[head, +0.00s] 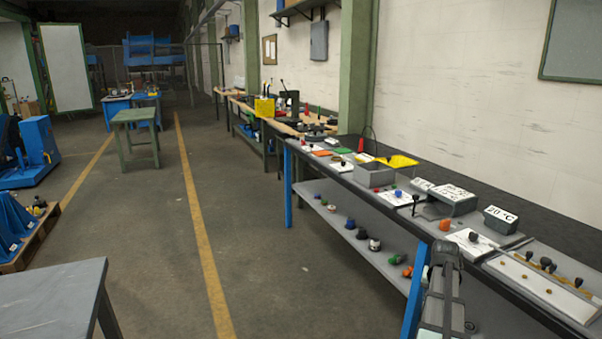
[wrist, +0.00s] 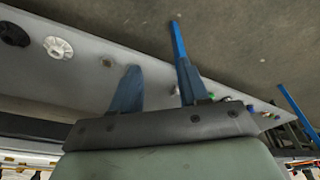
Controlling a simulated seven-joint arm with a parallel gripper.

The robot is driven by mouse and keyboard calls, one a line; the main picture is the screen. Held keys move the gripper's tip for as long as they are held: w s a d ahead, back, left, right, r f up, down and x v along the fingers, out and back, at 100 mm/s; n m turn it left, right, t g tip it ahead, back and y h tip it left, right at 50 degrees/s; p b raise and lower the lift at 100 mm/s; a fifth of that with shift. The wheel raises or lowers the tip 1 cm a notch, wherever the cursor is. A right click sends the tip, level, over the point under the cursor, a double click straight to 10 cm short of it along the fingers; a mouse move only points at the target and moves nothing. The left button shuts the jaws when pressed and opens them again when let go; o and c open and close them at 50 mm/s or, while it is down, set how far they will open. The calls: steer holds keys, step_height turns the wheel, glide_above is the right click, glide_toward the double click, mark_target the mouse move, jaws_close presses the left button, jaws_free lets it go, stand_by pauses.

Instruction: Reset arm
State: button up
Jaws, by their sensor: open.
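My gripper (wrist: 158,75) shows in the wrist view with its two dark blue-grey fingers apart and nothing between them. Beyond the fingers are a grey shelf surface and the concrete floor. In the head view, part of my arm stands at the lower right, in front of the long workbench (head: 340,172). I cannot make out the fingers there.
The bench top holds a panel with black knobs (head: 548,288), a "20 °C" box (head: 501,219) and a yellow tray (head: 397,161). Its lower shelf (head: 325,208) holds several small parts. A grey table (head: 50,297) stands front left. The floor aisle (head: 260,270) is clear.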

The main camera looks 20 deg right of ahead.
steer(key=w+a+f+n+y, duration=0.1)
steer(key=w+a+f+n, duration=0.35)
steer(key=a, duration=0.85)
steer(key=w+a+f+n, duration=0.1)
steer(key=w+a+f, duration=0.5)
steer(key=a, duration=0.8)
steer(key=s+a+f+n+g, duration=0.1)
steer(key=s+a+f+n, duration=0.15)
steer(key=a, duration=0.65)
steer(key=s+a+f+n+y, duration=0.15)
steer(key=a+f, duration=0.25)
steer(key=a, duration=0.5)
steer(key=s+a+f+n+g, duration=0.1)
steer(key=s+a+f, duration=0.25)
steer(key=a, duration=0.45)
steer(key=s+f+g, duration=0.3)
steer(key=s+f, duration=0.7)
steer(key=s, duration=0.4)
steer(key=s+f+g, duration=0.3)
steer(key=s+f, duration=0.7)
steer(key=s, duration=0.4)
steer(key=shift+s+a+f, duration=0.15)
steer(key=shift+s+f, duration=0.25)
steer(key=shift+o, duration=0.2)
